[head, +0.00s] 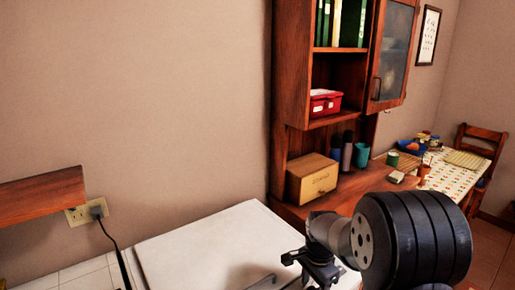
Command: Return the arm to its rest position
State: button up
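My arm shows at the bottom right of the head view, with a large black ribbed joint close to the camera and a pale grey wrist link. My gripper (312,272) is the small black part at the left end of that wrist. It appears over the right part of a white surface (205,240). Its fingertips are small and partly cut off by the bottom edge, so I cannot tell whether it is open or shut. I see no object in it.
A wooden cabinet (292,70) stands behind, its glass door (393,55) ajar. A wooden box (312,178), a red box (325,103) and cups (361,155) stand on it. A patterned table (455,178) and chair (482,140) are at right. A cable (116,250) hangs at left.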

notch_tip(320, 180, up, 11)
notch_tip(320, 180, down, 11)
jog(key=shift+f, duration=0.15)
jog(key=shift+n, duration=0.3)
jog(key=n, duration=0.3)
jog(key=shift+n, duration=0.4)
jog(key=n, duration=0.5)
jog(key=shift+p, duration=0.35)
jog(key=n, duration=0.5)
jog(key=shift+n+p, duration=0.5)
jog(key=shift+n, duration=2.1)
jog(key=shift+r, duration=0.2)
